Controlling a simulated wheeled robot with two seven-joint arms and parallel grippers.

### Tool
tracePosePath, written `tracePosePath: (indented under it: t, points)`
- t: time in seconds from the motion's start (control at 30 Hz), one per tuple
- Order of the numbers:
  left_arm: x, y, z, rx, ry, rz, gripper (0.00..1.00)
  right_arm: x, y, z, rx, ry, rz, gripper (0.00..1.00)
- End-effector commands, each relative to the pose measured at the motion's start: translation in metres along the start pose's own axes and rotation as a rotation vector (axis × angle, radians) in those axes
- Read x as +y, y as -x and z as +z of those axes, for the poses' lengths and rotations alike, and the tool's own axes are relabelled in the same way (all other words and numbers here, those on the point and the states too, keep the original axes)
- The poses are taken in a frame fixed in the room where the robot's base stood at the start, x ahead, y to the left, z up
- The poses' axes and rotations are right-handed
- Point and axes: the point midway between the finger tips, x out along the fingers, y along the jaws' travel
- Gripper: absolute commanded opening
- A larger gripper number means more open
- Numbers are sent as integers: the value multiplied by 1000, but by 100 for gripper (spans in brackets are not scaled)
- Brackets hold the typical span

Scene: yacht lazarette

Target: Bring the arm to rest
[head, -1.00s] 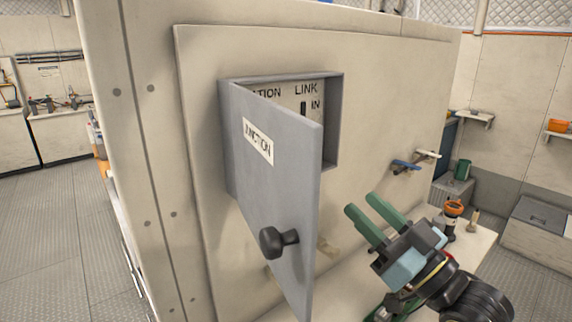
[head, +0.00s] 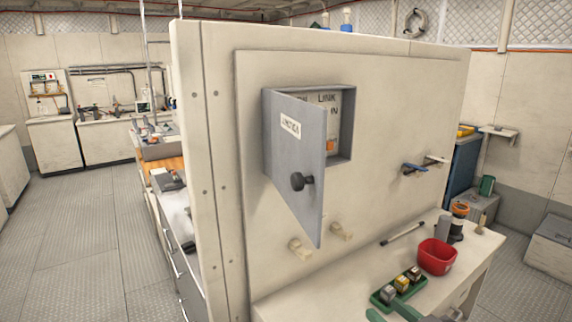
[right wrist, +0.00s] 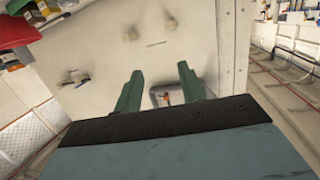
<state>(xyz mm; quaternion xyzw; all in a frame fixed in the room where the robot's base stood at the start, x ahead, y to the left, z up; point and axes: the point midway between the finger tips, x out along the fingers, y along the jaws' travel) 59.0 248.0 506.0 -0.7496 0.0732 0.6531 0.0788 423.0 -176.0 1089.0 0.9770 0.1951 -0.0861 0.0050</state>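My right gripper (head: 392,314) shows only by its green fingers at the bottom edge of the head view, low in front of the bench. In the right wrist view its two green fingers (right wrist: 160,75) stand well apart with nothing held between them. My left gripper is in neither view. A grey junction box (head: 345,125) is on the cream panel, its door (head: 297,165) ajar, with a black knob (head: 302,181). A "LINK" label and a small orange part show inside; the door hides the rest. The right gripper is apart from the door.
The bench (head: 300,297) carries a green tray (head: 377,298) with several small blocks, a red bin (head: 437,256), a dark pen-like rod (head: 402,233) and an orange-topped container (head: 459,214). A blue-handled fitting (head: 414,168) juts from the panel. Open floor (head: 85,235) lies left.

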Motion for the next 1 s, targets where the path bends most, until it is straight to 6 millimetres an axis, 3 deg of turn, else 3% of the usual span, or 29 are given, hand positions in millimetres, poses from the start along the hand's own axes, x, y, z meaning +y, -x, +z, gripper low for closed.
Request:
tracePosePath:
  t: [0.1,0.2,0.3,0.5,0.63,0.87,1.0]
  points:
    - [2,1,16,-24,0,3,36,-5,22,64,-243,-21,66,40]
    - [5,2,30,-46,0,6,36,-9,51,115,-459,-36,118,40]
    - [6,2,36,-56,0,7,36,-14,82,152,-640,-51,155,40]
    - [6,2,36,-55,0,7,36,-28,144,203,-940,-90,202,40]
    - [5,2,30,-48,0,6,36,-38,181,227,-1107,-118,221,40]
    - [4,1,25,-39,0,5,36,-32,154,286,-1119,-114,213,40]
    - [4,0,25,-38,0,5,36,-31,144,331,-1138,-116,207,40]
